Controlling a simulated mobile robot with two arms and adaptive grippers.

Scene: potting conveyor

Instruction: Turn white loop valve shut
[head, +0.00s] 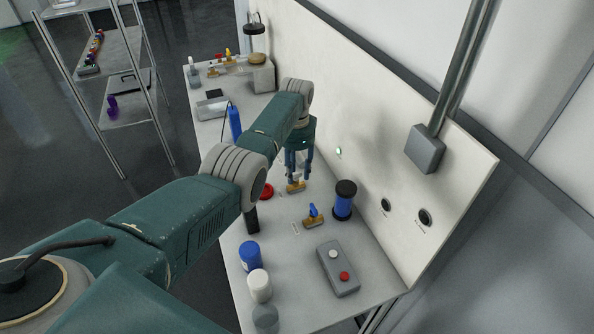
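My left gripper (298,174) points down over a small brass valve (296,187) on the bench by the back panel. Its fingers hide the top of that valve, so its handle and colour do not show. I cannot tell whether the fingers touch or hold it. A second brass valve (314,221) with a blue handle stands nearer, to the right. I can make out no white loop handle for certain. My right gripper is not in view.
A blue cylinder with a black top (344,201), a red round part (266,191) and a grey button box (338,269) stand near the valves. Blue (250,256) and white (260,286) jars line the near left edge. The back panel (375,150) rises close behind the gripper.

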